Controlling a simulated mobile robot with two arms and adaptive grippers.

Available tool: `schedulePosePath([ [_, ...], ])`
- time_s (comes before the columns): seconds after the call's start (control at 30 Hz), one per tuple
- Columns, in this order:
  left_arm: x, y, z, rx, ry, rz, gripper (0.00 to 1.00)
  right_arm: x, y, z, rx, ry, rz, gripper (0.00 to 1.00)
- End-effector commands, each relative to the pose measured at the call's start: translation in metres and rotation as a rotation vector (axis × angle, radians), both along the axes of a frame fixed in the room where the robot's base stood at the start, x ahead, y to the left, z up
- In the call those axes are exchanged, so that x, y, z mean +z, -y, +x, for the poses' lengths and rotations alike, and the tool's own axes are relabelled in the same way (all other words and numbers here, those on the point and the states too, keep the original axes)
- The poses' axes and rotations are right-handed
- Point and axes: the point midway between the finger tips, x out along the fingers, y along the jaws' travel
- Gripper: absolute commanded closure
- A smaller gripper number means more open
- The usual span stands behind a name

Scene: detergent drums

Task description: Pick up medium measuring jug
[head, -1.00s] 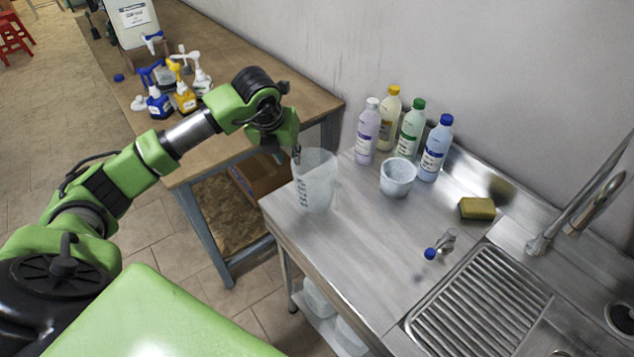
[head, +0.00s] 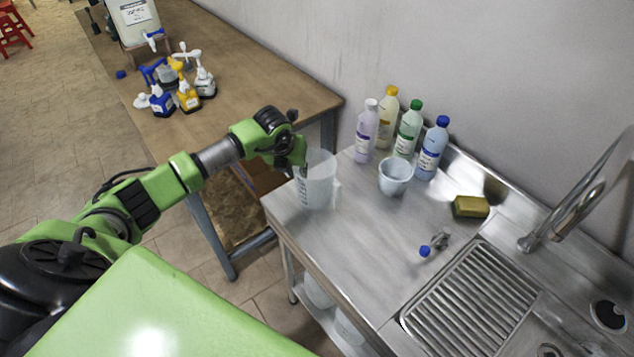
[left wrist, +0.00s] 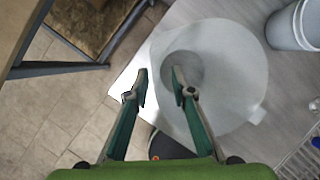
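A translucent measuring jug (head: 319,182) with dark graduation marks and a handle on its right stands upright at the near left corner of the steel counter. In the left wrist view the jug (left wrist: 225,75) is seen from above, its round mouth facing me. My left gripper (head: 299,168) is at the jug's left rim. In the left wrist view the left gripper (left wrist: 159,84) is open, with one fingertip over the jug's mouth and the other just outside its left rim. Whether either finger touches the wall cannot be told. My right gripper is not in view.
A smaller cup (head: 395,177) stands right of the jug, before several capped bottles (head: 431,150). A sponge (head: 470,207), a small blue-ended item (head: 432,245), the drainer and the tap (head: 580,205) are further right. Bare counter lies in front of the cup.

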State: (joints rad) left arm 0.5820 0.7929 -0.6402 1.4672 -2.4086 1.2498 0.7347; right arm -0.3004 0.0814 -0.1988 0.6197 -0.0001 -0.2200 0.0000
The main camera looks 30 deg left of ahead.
Motion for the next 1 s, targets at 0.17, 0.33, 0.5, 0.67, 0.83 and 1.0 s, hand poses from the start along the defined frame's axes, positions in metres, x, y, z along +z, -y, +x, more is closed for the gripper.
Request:
schedulePosePath([
  [0.17, 0.000, 0.000, 0.000, 0.000, 0.000, 0.000, 1.00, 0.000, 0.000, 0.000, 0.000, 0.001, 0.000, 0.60],
  [0.33, 0.000, 0.000, 0.000, 0.000, 0.000, 0.000, 1.00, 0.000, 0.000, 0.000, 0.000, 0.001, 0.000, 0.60],
  [0.5, 0.001, 0.000, 0.000, 0.001, 0.001, -0.001, 1.00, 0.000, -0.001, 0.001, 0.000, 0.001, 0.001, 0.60],
  [0.67, 0.002, 0.000, 0.000, 0.001, 0.001, -0.001, 1.00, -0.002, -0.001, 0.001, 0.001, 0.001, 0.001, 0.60],
  [0.83, 0.010, 0.000, 0.001, 0.000, 0.005, 0.000, 1.00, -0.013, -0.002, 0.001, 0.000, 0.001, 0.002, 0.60],
  [1.0, 0.034, -0.001, -0.004, 0.000, 0.006, 0.002, 1.00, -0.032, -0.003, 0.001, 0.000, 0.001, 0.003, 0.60],
])
